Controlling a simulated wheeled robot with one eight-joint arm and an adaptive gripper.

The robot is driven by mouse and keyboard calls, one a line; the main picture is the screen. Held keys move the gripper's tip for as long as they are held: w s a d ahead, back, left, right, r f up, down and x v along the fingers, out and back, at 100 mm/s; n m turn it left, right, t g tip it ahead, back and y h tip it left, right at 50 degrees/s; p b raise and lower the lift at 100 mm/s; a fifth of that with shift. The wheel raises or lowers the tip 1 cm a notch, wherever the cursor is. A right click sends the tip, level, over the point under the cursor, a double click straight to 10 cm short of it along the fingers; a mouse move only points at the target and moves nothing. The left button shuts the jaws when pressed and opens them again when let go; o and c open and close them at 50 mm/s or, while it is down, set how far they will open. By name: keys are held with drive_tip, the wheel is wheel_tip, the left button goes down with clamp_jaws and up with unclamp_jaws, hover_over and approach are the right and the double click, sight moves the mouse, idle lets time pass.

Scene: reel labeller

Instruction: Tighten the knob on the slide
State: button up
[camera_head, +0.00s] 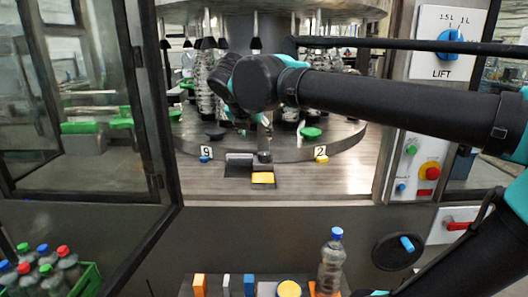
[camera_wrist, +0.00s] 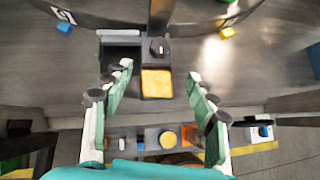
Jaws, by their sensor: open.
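The slide is a dark grey block on the machine's metal deck, with a yellow pad (camera_wrist: 157,83) at its front. The yellow pad also shows in the head view (camera_head: 263,178). A black knob (camera_wrist: 159,47) with a small white mark stands on the slide behind the pad; in the head view the knob (camera_head: 263,157) is small and dark. My gripper (camera_wrist: 159,71) is open and empty above the slide, its fingers on either side of the pad and knob in the picture. In the head view my arm mostly hides the gripper.
A dark recess (camera_wrist: 120,53) lies left of the knob. A carousel with bottles (camera_head: 205,75) stands behind. Number plates 9 (camera_head: 206,153) and 2 (camera_head: 320,150) flank the slide. A front shelf holds a blue-capped bottle (camera_head: 332,262). A glass door (camera_head: 90,100) stands open left.

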sight(264, 153)
drive_tip(key=x, duration=1.6)
drive_tip(key=shift+s, duration=0.1)
drive_tip(key=c, duration=1.2)
